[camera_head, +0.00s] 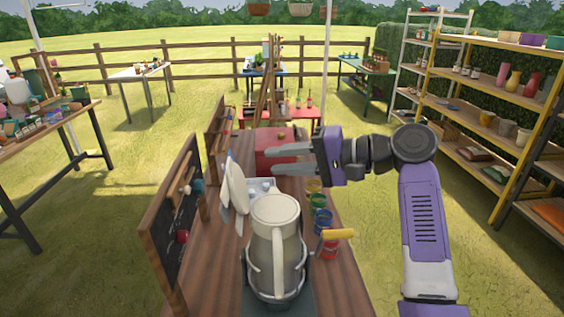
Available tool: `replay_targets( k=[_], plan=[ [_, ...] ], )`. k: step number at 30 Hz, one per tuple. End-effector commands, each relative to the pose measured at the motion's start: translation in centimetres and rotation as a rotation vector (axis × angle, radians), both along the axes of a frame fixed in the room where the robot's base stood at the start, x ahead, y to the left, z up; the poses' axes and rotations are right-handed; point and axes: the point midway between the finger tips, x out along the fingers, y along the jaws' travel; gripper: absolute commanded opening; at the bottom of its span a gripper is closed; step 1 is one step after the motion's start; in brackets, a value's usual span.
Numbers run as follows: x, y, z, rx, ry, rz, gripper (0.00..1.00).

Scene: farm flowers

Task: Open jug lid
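The jug (292,262) stands upright at the near end of the wooden table, pale and glossy, with its handle toward the camera. Its round cream lid (275,208) covers the top and looks shut. The lower part of the jug sits in a dark rounded base. My gripper (271,159) is above the table, behind the jug in the picture, its fingers pointing left. The two fingers are apart with nothing seen between them. The gripper does not appear to touch the lid.
A red box (270,140) lies behind the fingers. Paint pots (321,218) and a yellow-handled roller (338,235) stand right of the jug. Shelves (485,150) line the right side.

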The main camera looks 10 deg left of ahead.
Motion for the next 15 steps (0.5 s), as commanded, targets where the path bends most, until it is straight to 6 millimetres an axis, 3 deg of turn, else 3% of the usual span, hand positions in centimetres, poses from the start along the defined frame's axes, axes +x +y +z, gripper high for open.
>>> replay_targets(
  k=[5, 15],
  plan=[
    [-0.1, -0.8, 0.1, 0.001, -0.001, -0.003, 0.28],
    [-1.1, -5.7, 1.4, 0.001, -0.003, -0.002, 0.28]
  ],
)
